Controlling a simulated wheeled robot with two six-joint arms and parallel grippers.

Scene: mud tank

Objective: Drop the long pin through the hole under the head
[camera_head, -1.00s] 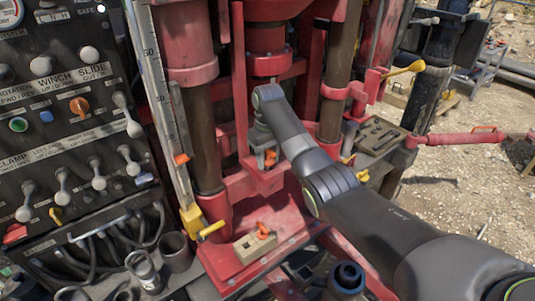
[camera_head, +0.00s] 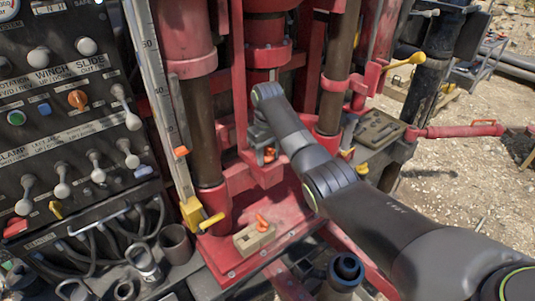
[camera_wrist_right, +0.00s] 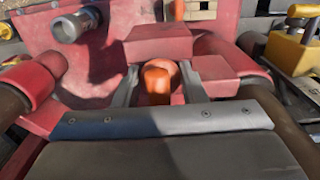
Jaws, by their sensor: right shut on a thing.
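My right gripper (camera_head: 267,152) reaches in from the right and points down at the red bracket (camera_head: 262,176) under the red head (camera_head: 266,58). In the right wrist view its two grey fingers (camera_wrist_right: 158,85) are shut on the orange top of a pin (camera_wrist_right: 157,78). The orange also shows in the head view (camera_head: 269,155). The pin's shaft is hidden, as is the hole, so I cannot tell whether the pin is in it. Another orange-topped pin (camera_head: 262,222) stands in a beige block (camera_head: 252,238) on the red base plate. My left gripper is not in view.
A lever panel (camera_head: 70,120) stands at the left. Red-collared columns (camera_head: 205,140) flank the bracket closely. A black cylinder (camera_head: 346,270) stands in front. Open gravel (camera_head: 460,180) lies at the right.

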